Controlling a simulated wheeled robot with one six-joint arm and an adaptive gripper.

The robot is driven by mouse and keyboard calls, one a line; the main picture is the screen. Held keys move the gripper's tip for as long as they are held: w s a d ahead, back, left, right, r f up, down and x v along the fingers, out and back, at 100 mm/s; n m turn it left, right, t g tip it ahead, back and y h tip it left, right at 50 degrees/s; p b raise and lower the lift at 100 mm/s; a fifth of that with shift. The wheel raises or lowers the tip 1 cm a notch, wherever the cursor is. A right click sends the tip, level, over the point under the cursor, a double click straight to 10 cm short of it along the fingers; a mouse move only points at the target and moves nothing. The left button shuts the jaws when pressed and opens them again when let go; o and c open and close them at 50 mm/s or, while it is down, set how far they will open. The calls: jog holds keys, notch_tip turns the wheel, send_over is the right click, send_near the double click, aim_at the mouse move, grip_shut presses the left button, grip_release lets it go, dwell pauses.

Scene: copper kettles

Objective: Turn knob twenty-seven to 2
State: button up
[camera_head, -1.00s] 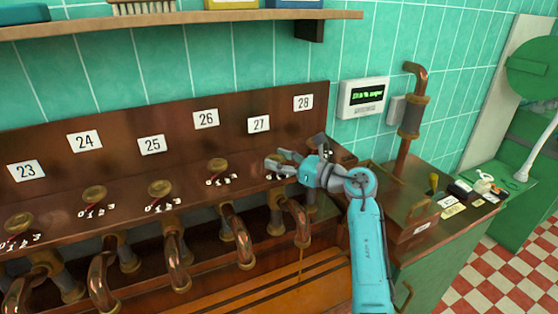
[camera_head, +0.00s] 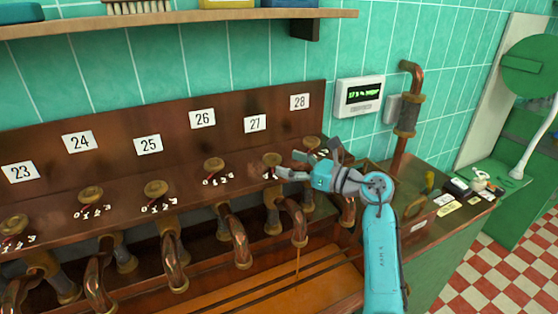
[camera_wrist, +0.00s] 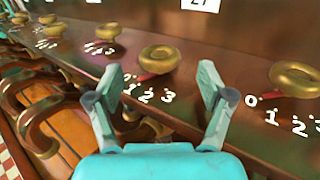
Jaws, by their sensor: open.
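Knob twenty-seven (camera_head: 272,159) is a round brass knob on the brown panel, below the white 27 label (camera_head: 255,124). My gripper (camera_head: 293,163) is open and empty, just right of the knob and apart from it. In the wrist view the knob (camera_wrist: 159,58) shows between and beyond the spread fingers (camera_wrist: 159,70). Its red pointer (camera_wrist: 146,76) points lower left, toward the 0 and 1 end of the white scale; the exact mark is hard to tell. A thin brown stream falls from a copper spout (camera_head: 300,232) below.
Knob twenty-six (camera_head: 214,165) is to the left. Knob twenty-eight (camera_head: 312,143) is close behind my gripper. Copper spouts hang under the panel above a wooden slatted tray (camera_head: 262,291). A wall display (camera_head: 361,95) is at the right.

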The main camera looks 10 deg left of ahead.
jog(key=v, duration=0.7)
jog(key=shift+d, duration=0.25)
jog(key=shift+s, duration=0.1)
